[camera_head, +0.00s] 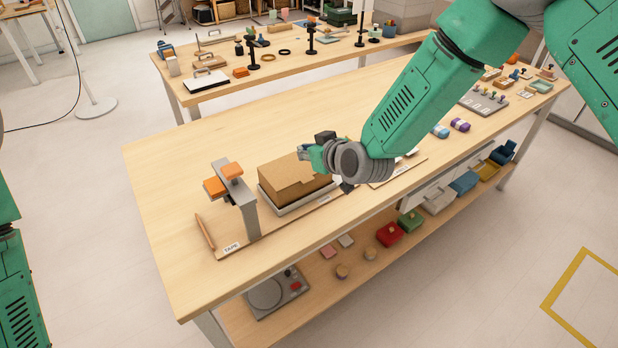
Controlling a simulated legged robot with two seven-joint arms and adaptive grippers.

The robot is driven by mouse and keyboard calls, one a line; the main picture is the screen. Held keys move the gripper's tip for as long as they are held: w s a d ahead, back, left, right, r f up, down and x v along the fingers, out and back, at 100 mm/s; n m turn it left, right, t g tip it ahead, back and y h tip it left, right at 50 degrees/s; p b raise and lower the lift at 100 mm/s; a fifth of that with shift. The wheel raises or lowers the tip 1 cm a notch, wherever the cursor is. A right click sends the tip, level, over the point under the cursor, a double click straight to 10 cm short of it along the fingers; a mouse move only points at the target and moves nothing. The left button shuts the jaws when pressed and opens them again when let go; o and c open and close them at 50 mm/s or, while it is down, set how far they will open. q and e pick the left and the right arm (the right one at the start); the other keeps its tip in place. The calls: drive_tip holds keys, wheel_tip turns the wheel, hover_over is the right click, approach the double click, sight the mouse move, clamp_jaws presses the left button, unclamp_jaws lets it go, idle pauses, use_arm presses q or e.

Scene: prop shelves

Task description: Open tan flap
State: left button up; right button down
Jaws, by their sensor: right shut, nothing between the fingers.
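A tan cardboard box (290,190) sits in a shallow grey tray (272,208) on the near table. Its tan flap (294,175) lies over the top and looks closed, with a stepped front edge. My right gripper (304,152) is at the box's back right, just above the top. It is shut and empty. My right wrist hides the box's right end, and I cannot tell whether the fingers touch the flap. My left arm shows only at the left edge, and its gripper is out of view.
A grey stand with orange parts (248,212) rises left of the box, beside a wooden rod (205,231) and a TAPE label (231,247). Bare tabletop (170,190) lies to the left. Several small items stand farther right. A second table (215,92) stands behind.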

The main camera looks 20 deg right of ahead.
drive_tip(key=shift+w+a+r, duration=0.15)
drive_tip(key=shift+w+r, duration=0.1)
drive_tip(key=shift+r, duration=0.05)
drive_tip(key=shift+w, duration=0.1)
drive_tip(key=shift+w+a+r, duration=0.2)
drive_tip(key=shift+w+r, duration=0.2)
drive_tip(key=shift+w, duration=0.2)
drive_tip(key=shift+w+a+r, duration=0.2)
drive_tip(key=shift+w+r, duration=0.15)
drive_tip(key=shift+w, duration=0.25)
drive_tip(key=shift+w, duration=0.15)
drive_tip(key=shift+w+a+r+b, duration=0.1)
drive_tip(key=shift+w+a+b, duration=0.2)
drive_tip(key=shift+w, duration=0.5)
drive_tip(key=shift+w+a+r+b, duration=0.1)
drive_tip(key=shift+w+a+b, duration=0.2)
drive_tip(key=shift+w, duration=0.55)
drive_tip(key=shift+w+a+r+b, duration=0.1)
drive_tip(key=shift+w+a+b, duration=0.2)
drive_tip(key=shift+w, duration=0.5)
